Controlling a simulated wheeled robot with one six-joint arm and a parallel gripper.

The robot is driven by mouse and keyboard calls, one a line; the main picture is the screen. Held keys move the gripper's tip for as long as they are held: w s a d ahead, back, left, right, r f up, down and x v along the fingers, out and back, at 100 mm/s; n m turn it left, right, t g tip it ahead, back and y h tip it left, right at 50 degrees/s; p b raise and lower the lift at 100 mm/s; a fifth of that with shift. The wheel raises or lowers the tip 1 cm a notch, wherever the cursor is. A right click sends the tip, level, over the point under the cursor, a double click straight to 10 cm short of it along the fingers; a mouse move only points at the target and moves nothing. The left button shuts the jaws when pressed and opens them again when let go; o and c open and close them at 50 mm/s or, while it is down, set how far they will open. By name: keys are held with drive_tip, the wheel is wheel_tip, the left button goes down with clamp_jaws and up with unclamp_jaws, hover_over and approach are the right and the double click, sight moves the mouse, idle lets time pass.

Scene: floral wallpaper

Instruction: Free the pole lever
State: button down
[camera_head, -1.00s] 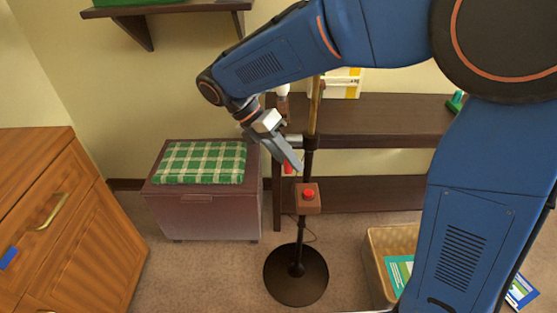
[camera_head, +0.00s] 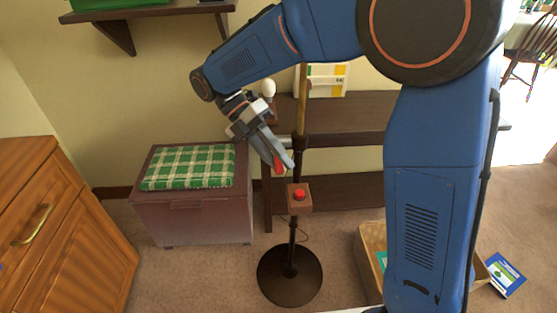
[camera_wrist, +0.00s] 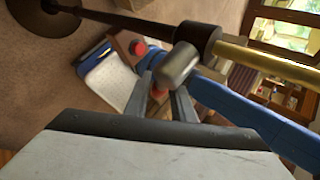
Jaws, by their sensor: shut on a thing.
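The pole (camera_head: 301,100) is brass above and dark below, upright on a round dark base (camera_head: 290,290). A grey cylinder (camera_wrist: 178,66) sticks out sideways from the pole's dark collar (camera_wrist: 197,38). A red lever handle (camera_head: 278,163) hangs below the cylinder; in the wrist view it shows as a small red patch (camera_wrist: 159,93) between the fingers, mostly hidden. My gripper (camera_head: 283,165) is shut on this red handle, with a finger on each side, just left of the pole. A wooden box with a red button (camera_head: 299,196) sits on the pole below my gripper.
A purple chest (camera_head: 195,215) with a green checked cushion stands left of the pole. A dark shelf unit (camera_head: 345,115) is behind. A wicker basket (camera_head: 369,262) stands at the lower right, and a wooden cabinet (camera_head: 75,235) at the far left. Carpet between is clear.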

drive_tip(key=shift+r, duration=0.25)
drive_tip(key=c, duration=1.8)
unclamp_jaws()
drive_tip(key=shift+s, duration=0.1)
drive_tip(key=v, duration=0.7)
drive_tip(key=shift+a+r, duration=0.1)
